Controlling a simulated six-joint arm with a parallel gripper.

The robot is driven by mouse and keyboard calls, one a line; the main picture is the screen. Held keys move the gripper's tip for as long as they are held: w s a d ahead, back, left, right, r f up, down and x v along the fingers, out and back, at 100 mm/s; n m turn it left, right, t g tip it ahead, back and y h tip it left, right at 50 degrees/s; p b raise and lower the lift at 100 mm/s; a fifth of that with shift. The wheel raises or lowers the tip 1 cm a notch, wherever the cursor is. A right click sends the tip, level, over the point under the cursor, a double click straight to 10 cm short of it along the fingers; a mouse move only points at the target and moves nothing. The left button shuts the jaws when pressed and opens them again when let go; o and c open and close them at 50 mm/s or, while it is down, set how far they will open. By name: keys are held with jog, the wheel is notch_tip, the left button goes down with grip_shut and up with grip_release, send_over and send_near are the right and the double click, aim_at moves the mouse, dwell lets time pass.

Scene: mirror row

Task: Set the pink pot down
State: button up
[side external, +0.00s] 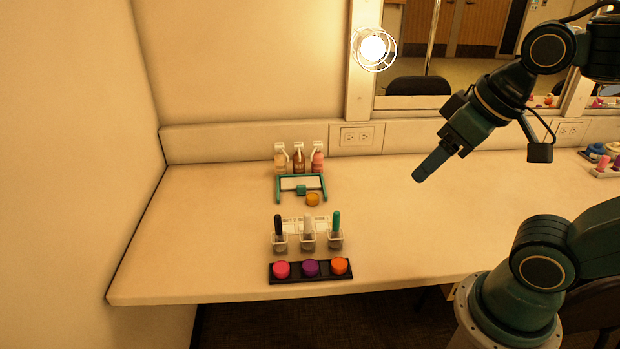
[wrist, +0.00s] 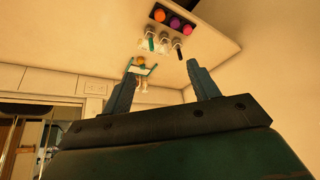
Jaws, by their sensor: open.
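The pink pot (side external: 281,269) sits at the left end of a black tray (side external: 275,281) at the table's front edge. In the wrist view the pink pot (wrist: 188,29) is at the top, the rightmost of the three pots. A purple pot (side external: 311,267) and an orange pot (side external: 340,265) sit beside it in the same tray. My gripper (side external: 422,176) is raised above the table, well right of the tray and touching nothing. In the wrist view its two fingers (wrist: 163,82) are apart with nothing held between them.
Three clear cups with upright tools (side external: 308,238) stand behind the tray. A yellow pot (side external: 313,199) is beside a teal frame (side external: 302,184), with three bottles (side external: 298,160) behind. A lit bulb (side external: 373,48) and mirror (side external: 470,45) are at the back. The table's middle is clear.

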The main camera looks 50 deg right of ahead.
jog(key=w+a+m+g, duration=0.1)
jog(key=w+a+m, duration=0.1)
jog(key=w+m, duration=0.45)
jog(key=m+g, duration=0.4)
jog(key=m, duration=0.9)
send_over(282, 266)
notch_tip(282, 266, down, 19)
jog(key=shift+n, duration=0.25)
jog(key=shift+f, duration=0.1)
jog(key=shift+f, duration=4.15)
